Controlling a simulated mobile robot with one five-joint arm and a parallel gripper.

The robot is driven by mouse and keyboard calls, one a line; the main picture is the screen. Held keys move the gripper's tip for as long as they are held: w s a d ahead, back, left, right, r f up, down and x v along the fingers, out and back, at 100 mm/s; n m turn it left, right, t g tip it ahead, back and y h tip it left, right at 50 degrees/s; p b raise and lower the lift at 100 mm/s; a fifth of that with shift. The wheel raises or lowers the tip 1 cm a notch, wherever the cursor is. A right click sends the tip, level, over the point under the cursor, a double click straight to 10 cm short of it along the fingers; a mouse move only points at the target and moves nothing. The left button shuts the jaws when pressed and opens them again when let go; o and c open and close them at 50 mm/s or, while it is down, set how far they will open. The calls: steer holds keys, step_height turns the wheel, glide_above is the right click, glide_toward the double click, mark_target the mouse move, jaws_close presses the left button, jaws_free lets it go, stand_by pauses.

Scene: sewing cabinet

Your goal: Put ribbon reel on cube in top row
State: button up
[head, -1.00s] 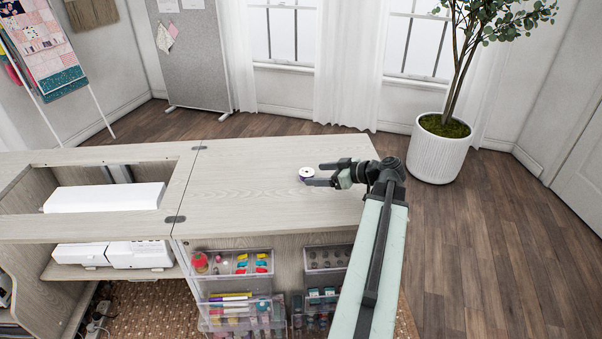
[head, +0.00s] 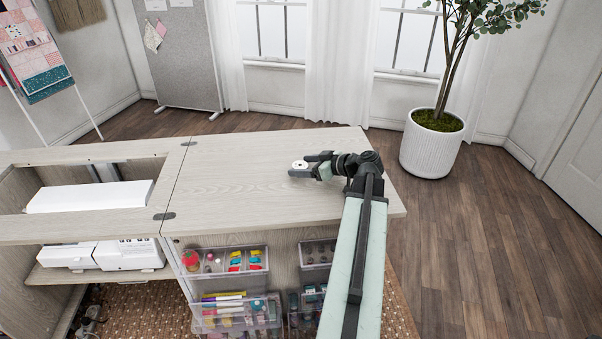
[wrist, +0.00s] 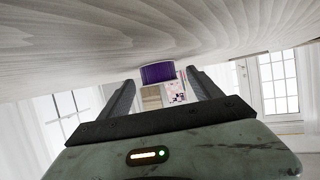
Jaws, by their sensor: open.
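The ribbon reel (head: 299,164), with a white top and purple side, stands on the pale wooden cabinet top (head: 235,180). In the wrist view the purple reel (wrist: 158,73) shows between the two fingers of my gripper (wrist: 162,82). My gripper (head: 305,166) is open, low over the cabinet top, with one finger on either side of the reel. Contact with it cannot be made out. Clear bins sit on the cabinet front in rows; the top row has a left bin (head: 225,272) with colourful items and a right bin (head: 318,264). I cannot make out a distinct cube.
A lower clear bin (head: 237,320) holds pens and other items. A white sewing machine (head: 120,253) sits in the cabinet's left opening. A white plant pot (head: 431,150) stands beyond the right end. The cabinet top around the reel is clear.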

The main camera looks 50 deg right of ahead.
steer(key=shift+r, duration=0.1)
steer(key=c, duration=1.6)
